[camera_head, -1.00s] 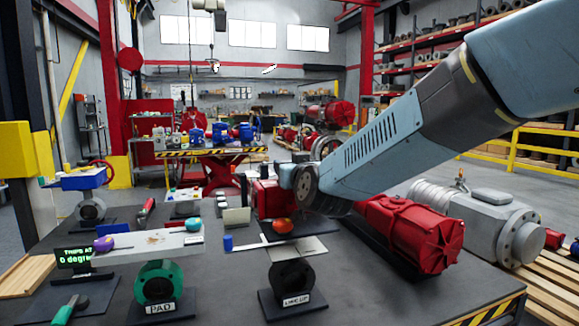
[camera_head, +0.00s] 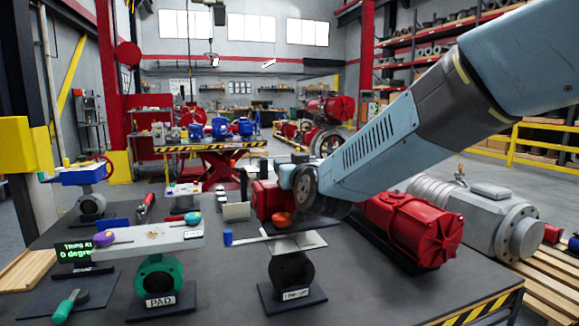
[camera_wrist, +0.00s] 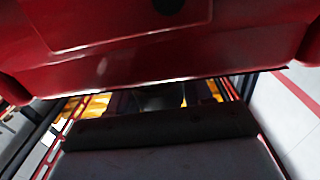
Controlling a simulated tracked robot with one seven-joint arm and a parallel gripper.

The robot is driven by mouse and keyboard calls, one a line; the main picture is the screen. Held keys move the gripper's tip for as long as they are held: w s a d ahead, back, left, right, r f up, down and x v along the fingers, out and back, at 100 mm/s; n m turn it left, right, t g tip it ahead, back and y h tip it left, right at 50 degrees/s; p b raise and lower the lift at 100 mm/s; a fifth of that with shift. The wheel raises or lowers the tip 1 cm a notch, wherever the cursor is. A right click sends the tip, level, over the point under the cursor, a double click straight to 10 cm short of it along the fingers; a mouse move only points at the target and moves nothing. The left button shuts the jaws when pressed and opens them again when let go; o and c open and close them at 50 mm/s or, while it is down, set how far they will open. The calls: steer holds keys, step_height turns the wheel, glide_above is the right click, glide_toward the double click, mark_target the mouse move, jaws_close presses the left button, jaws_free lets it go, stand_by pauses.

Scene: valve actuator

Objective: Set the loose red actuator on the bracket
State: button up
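A large red actuator (camera_head: 412,230) lies on the bench right of my arm. Another red body (camera_head: 266,200) shows left of my arm's end, with an orange-red rounded part (camera_head: 282,220) in front of it. A black stand (camera_head: 291,275) with a pale top plate, its label seeming to read "LINE-UP", stands just in front. I cannot tell which part is the bracket. My gripper's fingers are hidden behind the arm's end in the head view. In the wrist view a red casing (camera_wrist: 160,45) fills the top, very close. No fingers or grip can be made out.
A green stand labelled "PAD" (camera_head: 160,280) with a pale plate stands front left. A screwdriver-like tool with a green handle (camera_head: 68,305) lies near it. A grey flanged machine (camera_head: 490,225) rests on pallets at right.

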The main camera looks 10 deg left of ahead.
steer(key=o, duration=0.5)
steer(key=shift+f, duration=0.15)
steer(key=v, duration=1.3)
steer(key=shift+s+d, duration=0.25)
steer(key=shift+s, duration=0.05)
steer(key=s+d+f+m+g+h, duration=0.1)
steer(key=d+f+g+h, duration=0.15)
steer(key=d, duration=0.75)
steer(key=s+d+f+m+g+h, duration=0.1)
steer(key=d+f+m+g+h, duration=0.15)
steer(key=d, duration=0.65)
steer(key=s+d+f+m+g+h, duration=0.1)
steer(key=s+d+g+h, duration=0.1)
steer(key=s+d, duration=0.4)
steer(key=s+d+f+m+g+h, duration=0.1)
steer(key=s+d+f+g+h, duration=0.1)
steer(key=s+d, duration=0.4)
steer(key=shift+d+f+g, duration=0.3)
steer(key=shift+d+g, duration=0.2)
steer(key=shift+d, duration=0.45)
